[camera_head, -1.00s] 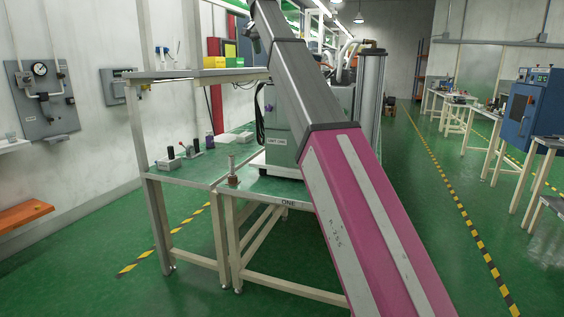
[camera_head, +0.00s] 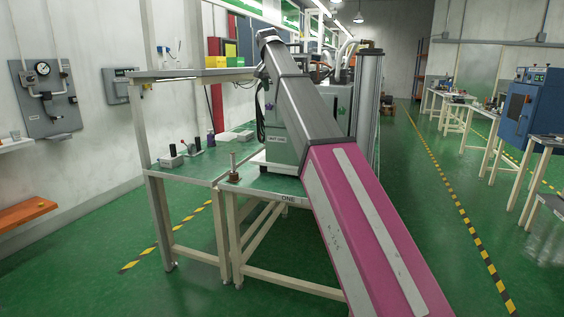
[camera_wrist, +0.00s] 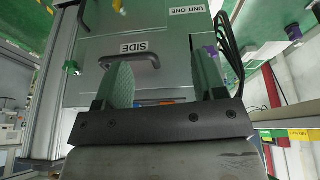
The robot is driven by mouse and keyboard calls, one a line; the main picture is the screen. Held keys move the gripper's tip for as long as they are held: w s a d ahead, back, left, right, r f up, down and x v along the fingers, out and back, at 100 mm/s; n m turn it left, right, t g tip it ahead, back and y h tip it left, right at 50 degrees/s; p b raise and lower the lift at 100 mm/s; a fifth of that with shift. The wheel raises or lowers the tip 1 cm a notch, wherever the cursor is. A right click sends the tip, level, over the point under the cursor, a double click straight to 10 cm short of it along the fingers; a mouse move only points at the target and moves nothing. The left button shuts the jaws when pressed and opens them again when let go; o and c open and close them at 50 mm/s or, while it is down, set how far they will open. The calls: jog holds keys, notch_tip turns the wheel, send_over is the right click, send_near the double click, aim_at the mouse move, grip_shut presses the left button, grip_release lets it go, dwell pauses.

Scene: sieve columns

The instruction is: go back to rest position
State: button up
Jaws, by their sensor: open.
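My gripper (camera_wrist: 165,85) shows in the wrist view with its two green fingers spread apart and nothing between them. It faces the grey-green cabinet (camera_wrist: 85,85), which bears the labels "SIDE" and "UNIT ONE" and has dark handles. In the head view my pink and grey arm reaches up over the green-topped bench (camera_head: 262,184) in front of the same cabinet (camera_head: 283,145). The gripper itself is hidden behind the arm in the head view.
A shelf (camera_head: 190,74) with yellow bins (camera_head: 215,62) is above.

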jog(key=s+d+f+n+g, duration=0.15)
jog(key=d+f, duration=0.25)
jog(key=f, duration=0.8)
jog(key=s+d+f, duration=0.3)
jog(key=d+f, duration=0.1)
jog(key=f, duration=0.9)
jog(key=s+d+f+n, duration=0.1)
jog(key=s+d+f, duration=0.25)
jog(key=f, duration=0.85)
jog(key=s+d+f+g, duration=0.1)
jog(key=s+d+f, duration=0.4)
jog(key=s+f, duration=0.7)
jog(key=s+d+f+g+y, duration=0.1)
jog(key=s+d+f, duration=0.4)
jog(key=s+f, duration=0.6)
notch_tip(320, 180, down, 4)
jog(key=shift+s+f+n+y, duration=0.25)
jog(key=shift+s+n+y, duration=0.05)
jog(key=shift+s+n, duration=0.15)
jog(key=shift+d, duration=0.1)
